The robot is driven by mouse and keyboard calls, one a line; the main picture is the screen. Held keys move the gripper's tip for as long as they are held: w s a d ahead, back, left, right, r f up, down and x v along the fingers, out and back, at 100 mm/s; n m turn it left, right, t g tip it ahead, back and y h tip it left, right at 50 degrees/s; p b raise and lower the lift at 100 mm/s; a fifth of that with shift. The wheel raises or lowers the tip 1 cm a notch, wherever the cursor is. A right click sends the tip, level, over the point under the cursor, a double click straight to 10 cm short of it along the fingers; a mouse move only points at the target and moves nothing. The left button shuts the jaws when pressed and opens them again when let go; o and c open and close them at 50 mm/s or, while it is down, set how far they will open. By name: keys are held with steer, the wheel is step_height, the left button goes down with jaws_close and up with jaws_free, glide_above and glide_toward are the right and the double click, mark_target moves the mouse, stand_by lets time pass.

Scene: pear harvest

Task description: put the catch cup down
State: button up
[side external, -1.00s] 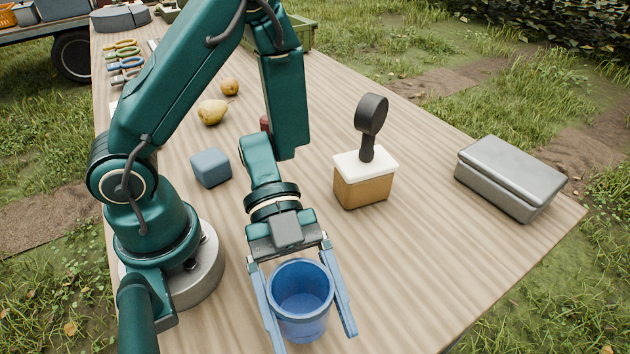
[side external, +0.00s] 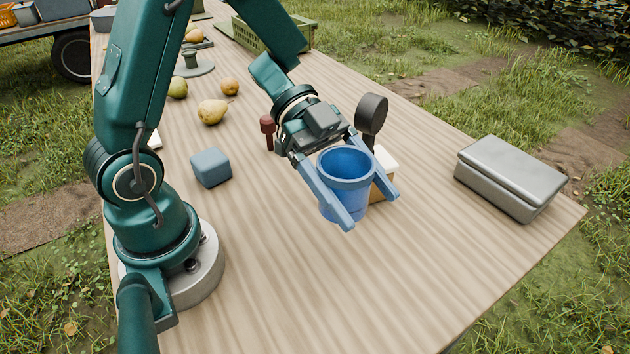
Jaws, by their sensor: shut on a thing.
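The catch cup (side external: 346,168) is a blue, open-topped cup near the middle of the table, and it looks upright and empty. My gripper (side external: 368,208) has its two blue fingers along either side of the cup and is shut on it. The cup's lower part is partly hidden by the near finger. I cannot tell whether its base touches the table or hangs a little above it.
A tan box with a white top (side external: 386,160) and a dark round-headed tool (side external: 371,114) stand close behind the cup. A grey lidded case (side external: 512,177) is at right. A blue-grey block (side external: 211,168) and pears (side external: 212,111) are at left. The table's front (side external: 300,290) is clear.

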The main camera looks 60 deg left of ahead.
steer(key=w+d+n+t+y, duration=0.2)
steer(key=w+d+n+t, duration=0.25)
steer(key=d, duration=0.55)
steer(key=shift+s+a+f, duration=0.15)
steer(key=shift+f, duration=2.4)
steer(key=shift+s+a+f, duration=0.1)
steer(key=shift+s+f, duration=0.05)
steer(key=shift+f, duration=2.35)
steer(key=shift+f, duration=0.1)
steer(key=o, duration=1.1)
steer(key=shift+o, duration=0.2)
